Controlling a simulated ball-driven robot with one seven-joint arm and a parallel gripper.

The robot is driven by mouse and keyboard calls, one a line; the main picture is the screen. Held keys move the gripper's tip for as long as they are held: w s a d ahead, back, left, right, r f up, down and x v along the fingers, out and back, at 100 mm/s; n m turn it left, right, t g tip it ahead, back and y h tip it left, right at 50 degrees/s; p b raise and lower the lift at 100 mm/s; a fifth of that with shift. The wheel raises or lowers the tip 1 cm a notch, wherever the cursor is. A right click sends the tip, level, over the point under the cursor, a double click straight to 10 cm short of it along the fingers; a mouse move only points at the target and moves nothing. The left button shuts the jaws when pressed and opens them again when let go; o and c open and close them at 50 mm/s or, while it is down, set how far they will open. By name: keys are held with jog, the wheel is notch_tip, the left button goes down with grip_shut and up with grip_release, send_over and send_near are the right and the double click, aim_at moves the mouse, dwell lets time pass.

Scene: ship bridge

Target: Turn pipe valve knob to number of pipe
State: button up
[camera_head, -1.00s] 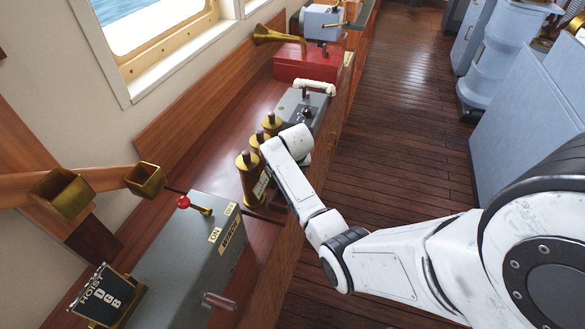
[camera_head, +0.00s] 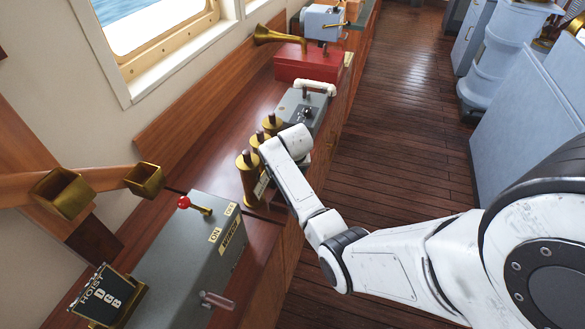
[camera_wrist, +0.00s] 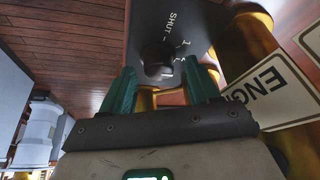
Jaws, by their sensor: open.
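In the wrist view a black round knob (camera_wrist: 158,58) sits on a dark panel (camera_wrist: 195,22) marked "SHUT" with several small numerals beside it. My gripper (camera_wrist: 161,82) is open; its two green fingers stand apart, one to each side of the knob's near side. Whether they touch it I cannot tell. Brass pipes (camera_wrist: 250,45) run beside the panel. In the head view brass cylinders (camera_head: 249,178) stand in a row on the wooden counter, left of my wrist. My arm hides the fingers and the valve knob there.
A white "ENG" label (camera_wrist: 268,88) lies close at the right of my gripper. The wooden floor (camera_head: 410,130) is clear.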

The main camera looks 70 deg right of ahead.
jog(key=shift+r, duration=0.1)
jog(key=v, duration=1)
jog(key=shift+r, duration=0.25)
jog(key=shift+a, duration=0.15)
jog(key=s+a+f+n+y+b, duration=0.1)
jog(key=s+a+f+n, duration=0.15)
jog(key=a, duration=0.55)
jog(key=s+a+f+n+y+b, duration=0.1)
jog(key=a+f+n, duration=0.25)
jog(key=a, duration=0.55)
jog(key=s+a+f+n+g+y, duration=0.1)
jog(key=s+a+n, duration=0.4)
jog(key=s+a, duration=0.7)
jog(key=shift+s+a+f+y+b, duration=0.3)
jog(key=shift+a+f+y, duration=0.15)
jog(key=shift+a, duration=0.65)
